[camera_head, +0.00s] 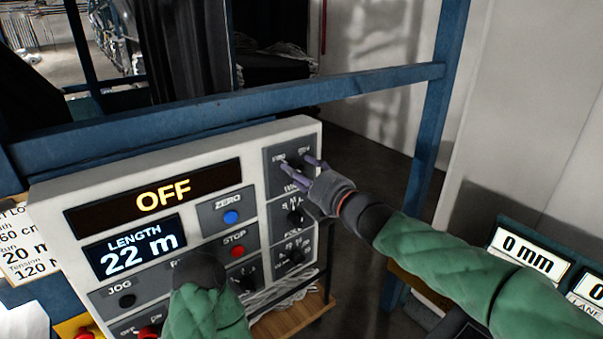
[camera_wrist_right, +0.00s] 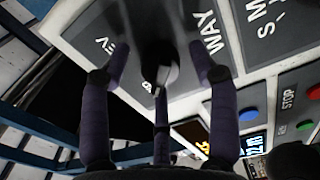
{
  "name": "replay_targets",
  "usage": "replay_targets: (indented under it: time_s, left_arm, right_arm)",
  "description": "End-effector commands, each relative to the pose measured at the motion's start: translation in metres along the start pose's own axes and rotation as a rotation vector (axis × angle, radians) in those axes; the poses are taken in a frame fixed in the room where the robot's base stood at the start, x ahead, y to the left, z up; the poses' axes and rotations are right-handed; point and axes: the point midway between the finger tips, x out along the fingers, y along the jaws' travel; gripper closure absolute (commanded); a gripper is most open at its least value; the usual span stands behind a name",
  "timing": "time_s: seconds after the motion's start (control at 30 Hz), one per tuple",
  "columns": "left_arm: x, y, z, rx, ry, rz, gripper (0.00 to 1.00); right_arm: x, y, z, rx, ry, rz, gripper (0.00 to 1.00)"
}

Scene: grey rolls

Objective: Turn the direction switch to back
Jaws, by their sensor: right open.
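The direction switch (camera_wrist_right: 165,62) is a dark knob on a grey plate, close up and blurred in the right wrist view. A small pale mark shows at its lower end. Parts of the words "EV" and "WAY" stand on either side of it. My right gripper (camera_wrist_right: 160,70) is open, its purple fingers spread around the knob; I cannot tell whether they touch it. In the head view, my right gripper (camera_head: 296,161) is at the panel's upper right and mostly covers the switch. My left gripper (camera_head: 200,268) is in front of the lower panel, its fingers hidden.
The white control panel (camera_head: 50,207) has an OFF display (camera_head: 162,195), a LENGTH display (camera_head: 137,246) reading 22 m, a blue ZERO button (camera_head: 231,217) and a red STOP button (camera_head: 238,251). More knobs sit below the switch. A blue frame (camera_head: 250,103) runs behind the panel.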

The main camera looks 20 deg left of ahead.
Motion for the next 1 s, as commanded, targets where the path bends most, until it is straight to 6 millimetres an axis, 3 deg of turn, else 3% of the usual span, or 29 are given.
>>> replay_targets:
  time_s: [0.07,0.27,0.67,1.0]
  left_arm:
    - [0.000,0.000,0.000,0.000,0.000,0.000,0.60]
    - [0.000,0.000,0.000,0.000,0.000,0.000,0.60]
    - [-0.004,0.001,0.000,0.000,0.000,0.000,0.60]
    - [-0.021,0.007,0.001,0.000,0.000,0.000,0.60]
  right_arm:
    - [0.000,0.000,0.000,0.000,0.000,0.000,0.39]
    - [0.000,0.000,0.000,0.000,0.000,0.000,0.95]
    - [0.000,0.000,0.000,0.045,0.000,-0.002,0.95]
    - [0.000,0.001,0.000,0.273,0.000,-0.003,0.95]
